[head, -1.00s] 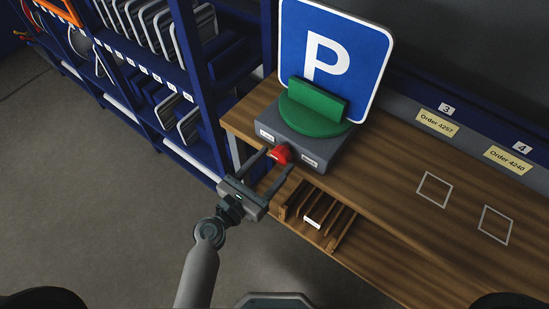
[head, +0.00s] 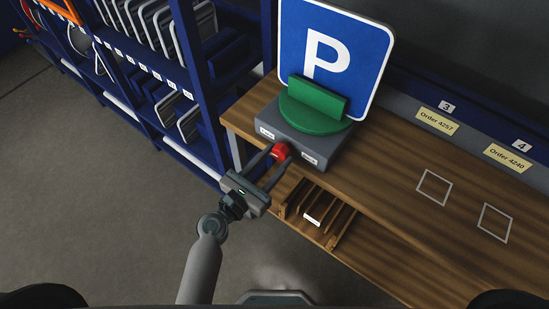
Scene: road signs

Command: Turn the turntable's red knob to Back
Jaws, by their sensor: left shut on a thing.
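The turntable's grey base (head: 322,147) stands at the left end of the wooden bench. A green disc with an upright green block (head: 318,101) sits on top, and a blue parking sign (head: 333,55) with a white P stands in it. The red knob (head: 281,151) is on the base's front face, between two small white labels whose words are too small to read. My left gripper (head: 275,156) reaches up from the lower left and is shut on the red knob, one finger at each side. My right gripper is not in view.
A slotted wooden rack (head: 318,217) with a white label is under the bench top, right of my left gripper. A blue shelf (head: 198,80) with signs stands at the left. Order cards (head: 437,122) and white outlined squares (head: 434,188) mark the clear bench at right.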

